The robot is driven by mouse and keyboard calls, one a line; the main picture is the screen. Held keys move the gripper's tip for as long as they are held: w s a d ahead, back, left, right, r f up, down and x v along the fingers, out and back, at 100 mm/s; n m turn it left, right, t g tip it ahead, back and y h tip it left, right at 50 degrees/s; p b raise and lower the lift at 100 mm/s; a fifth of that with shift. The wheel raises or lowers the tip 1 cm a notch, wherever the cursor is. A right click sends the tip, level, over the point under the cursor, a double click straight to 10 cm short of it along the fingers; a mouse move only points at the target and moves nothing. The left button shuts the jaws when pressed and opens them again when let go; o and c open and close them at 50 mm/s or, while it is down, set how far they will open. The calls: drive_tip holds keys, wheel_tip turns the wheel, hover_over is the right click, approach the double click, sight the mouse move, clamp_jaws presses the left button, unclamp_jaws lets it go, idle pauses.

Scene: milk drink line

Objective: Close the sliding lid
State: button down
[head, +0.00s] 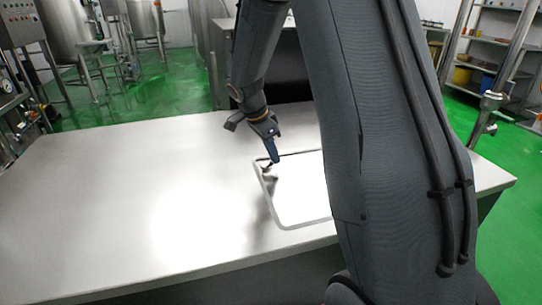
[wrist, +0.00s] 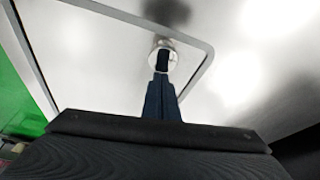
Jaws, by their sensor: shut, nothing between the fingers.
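A pale, flat panel, seemingly the sliding lid (head: 302,185), lies at the table top with a grey rim with rounded corners around it. My arm hides its right part in the head view. In the wrist view, the smooth lid surface (wrist: 105,62) shows inside the rim, with a small round knob or recess (wrist: 155,63) near one corner. My gripper (head: 274,160) points down over the lid's far left part. In the wrist view my gripper (wrist: 162,62) is shut and empty, its fingertips over the round knob or recess; I cannot tell whether they touch it.
The steel table (head: 130,190) is bare and clear to the left of the rim. Steel tanks (head: 145,18) stand at the back left, and a shelf rack (head: 480,68) at the back right. The floor is green.

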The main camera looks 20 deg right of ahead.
sight(282, 167)
drive_tip(key=shift+a, duration=0.35)
drive_tip(key=shift+d, duration=0.15)
drive_tip(key=d, duration=0.4)
drive_tip(key=shift+w, duration=0.15)
drive_tip(key=v, duration=1)
drive_tip(key=s+a+r+n+y+p, duration=0.1)
drive_tip(key=s+a+n+p, duration=0.2)
drive_tip(key=s+n, duration=0.3)
drive_tip(key=s+a+r+n+y+p, duration=0.1)
drive_tip(key=s+a+n+p, duration=0.3)
drive_tip(key=s, duration=0.8)
drive_tip(key=s+a+n+y+p, duration=0.1)
drive_tip(key=s+a+n+p, duration=0.2)
drive_tip(key=s+a+n, duration=0.3)
drive_tip(key=shift+s+r+n+y+p, duration=0.35)
drive_tip(key=shift+s+n, duration=0.45)
drive_tip(key=shift+s, duration=1.05)
